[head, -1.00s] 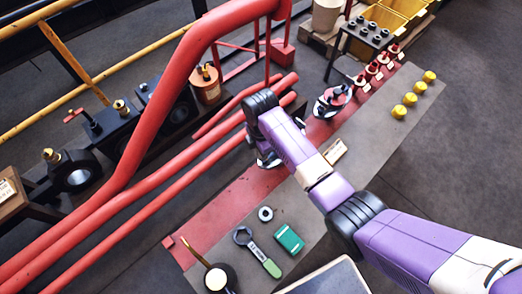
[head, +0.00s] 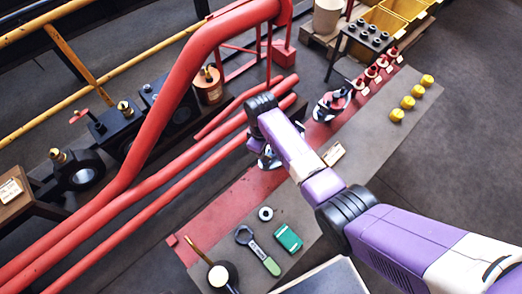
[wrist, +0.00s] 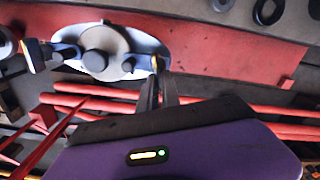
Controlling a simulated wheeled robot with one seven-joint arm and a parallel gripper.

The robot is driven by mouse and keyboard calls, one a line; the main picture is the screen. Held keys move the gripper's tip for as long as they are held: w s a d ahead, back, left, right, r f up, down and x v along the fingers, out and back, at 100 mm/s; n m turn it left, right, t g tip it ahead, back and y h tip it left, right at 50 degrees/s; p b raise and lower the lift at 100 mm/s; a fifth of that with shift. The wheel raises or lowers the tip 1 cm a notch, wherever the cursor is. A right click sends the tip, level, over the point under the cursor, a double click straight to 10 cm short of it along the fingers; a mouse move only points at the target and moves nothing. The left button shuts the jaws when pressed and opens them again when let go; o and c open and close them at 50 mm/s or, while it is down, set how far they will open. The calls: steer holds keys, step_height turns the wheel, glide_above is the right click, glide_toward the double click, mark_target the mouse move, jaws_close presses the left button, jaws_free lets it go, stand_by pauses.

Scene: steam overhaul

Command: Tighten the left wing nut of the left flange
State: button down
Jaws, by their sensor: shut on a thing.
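The left flange (wrist: 108,50) is a pale round plate with a dark grey hub, seen in the wrist view. In the head view the flange (head: 268,160) is mostly hidden behind my arm. Its left wing nut (wrist: 152,64) shows at the right side of the plate in the wrist view, with pale wings. My gripper (wrist: 158,78) is shut on this wing nut, its dark fingers close together. The other wing nut (wrist: 36,54) sits at the opposite side of the plate, clear of my gripper. The exact wing angle between my fingers is hard to see.
Another flange (head: 332,104) stands farther along the red strip. Red pipes (head: 130,200) run close beside my wrist. A wrench (head: 257,250), a green box (head: 288,237) and a ring (head: 265,213) lie at the near end. Yellow knobs (head: 407,102) stand at the right.

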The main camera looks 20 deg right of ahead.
steer(key=shift+w+d+m+p, duration=0.1)
steer(key=shift+d+m+p, duration=0.05)
steer(key=shift+m, duration=0.85)
steer(key=shift+w+d+m+p, duration=0.1)
steer(key=shift+m+p, duration=0.05)
steer(key=shift+m, duration=0.85)
steer(key=c, duration=1.6)
jaws_free()
steer(key=shift+o, duration=0.2)
step_height(320, 180, up, 8)
steer(key=shift+f, duration=0.1)
